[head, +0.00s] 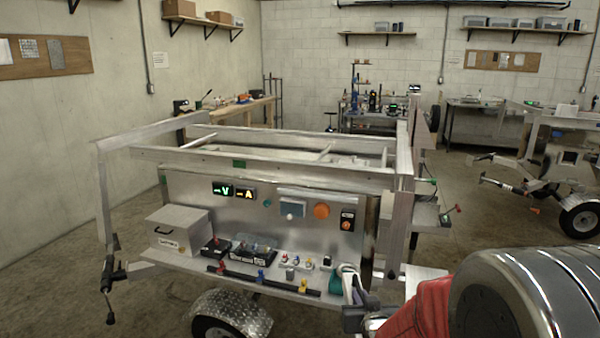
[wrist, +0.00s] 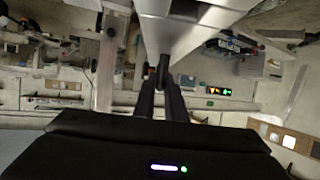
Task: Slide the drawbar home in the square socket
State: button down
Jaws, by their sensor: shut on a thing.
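In the wrist view, my gripper (wrist: 161,80) has its two dark fingers close together. They are shut on a pale aluminium bar (wrist: 185,35), which I take to be the drawbar. The bar fills the top middle of that view, and its far end is out of view. In the head view, my arm comes in from the lower right, and I cannot make out the fingertips or the held bar clearly. The aluminium trailer (head: 290,205) stands in front of me. I cannot pick out the square socket in either view, nor tell how the bar sits to it.
The trailer's side shelf carries a grey box (head: 180,228), a black rail (head: 262,282) and small coloured parts. Lit displays (head: 234,191) sit on its panel, and they also show in the wrist view (wrist: 220,91). Another trailer (head: 560,160) stands at right. Open floor (head: 60,260) lies left.

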jog(key=shift+r, duration=0.15)
jog(key=shift+s, duration=0.7)
jog(key=shift+a, duration=0.6)
jog(key=shift+s, duration=0.1)
